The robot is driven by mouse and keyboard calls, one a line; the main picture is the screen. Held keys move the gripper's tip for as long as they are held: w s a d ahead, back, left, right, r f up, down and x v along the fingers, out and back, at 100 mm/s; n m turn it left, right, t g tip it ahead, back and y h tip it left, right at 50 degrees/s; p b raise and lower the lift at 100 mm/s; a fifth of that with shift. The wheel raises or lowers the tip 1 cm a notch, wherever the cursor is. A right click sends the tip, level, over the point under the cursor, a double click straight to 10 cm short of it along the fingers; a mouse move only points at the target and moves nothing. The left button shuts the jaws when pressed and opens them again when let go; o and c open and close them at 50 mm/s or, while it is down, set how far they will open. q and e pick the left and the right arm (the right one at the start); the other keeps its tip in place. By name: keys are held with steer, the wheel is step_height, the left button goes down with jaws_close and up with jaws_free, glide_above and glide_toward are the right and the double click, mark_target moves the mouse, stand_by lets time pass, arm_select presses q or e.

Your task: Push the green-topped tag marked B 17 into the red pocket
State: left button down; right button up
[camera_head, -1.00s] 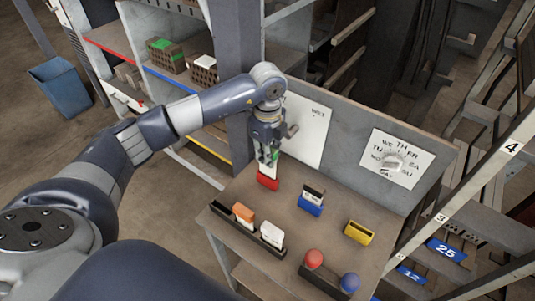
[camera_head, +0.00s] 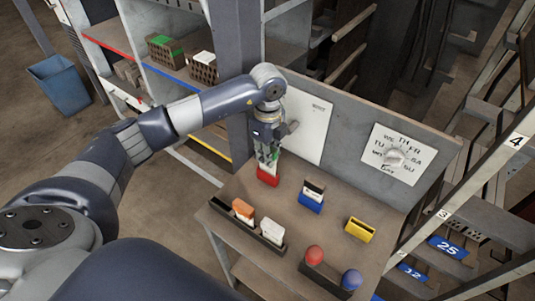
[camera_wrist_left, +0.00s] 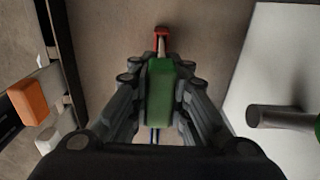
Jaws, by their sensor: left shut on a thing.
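The green-topped tag (camera_wrist_left: 159,92) is between the fingers of my left gripper (camera_head: 267,163), with its green top facing the wrist camera. In the head view the fingers hide most of the tag. The red pocket (camera_head: 267,177) stands on the table directly below the fingertips, and its red end shows beyond the fingers in the left wrist view (camera_wrist_left: 161,32). The tag's lower end is hidden, so I cannot tell how deep it sits in the pocket. The marking B 17 is not readable. My right gripper is not in view.
A blue pocket (camera_head: 310,207) with a black-topped tag and a yellow pocket (camera_head: 359,230) stand to the right. A black rack (camera_head: 219,207) holds orange and white tags. Red (camera_head: 314,255) and blue (camera_head: 351,279) knobs are in front. An upright panel (camera_head: 345,135) stands behind.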

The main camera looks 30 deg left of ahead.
arm_select(q)
steer(key=shift+f+b, duration=1)
steer(key=shift+f, duration=0.5)
steer(key=c, duration=1.4)
jaws_free()
steer(key=shift+c, duration=0.2)
steer(key=shift+r, duration=0.25)
step_height(320, 180, up, 12)
steer(key=shift+f, duration=0.2)
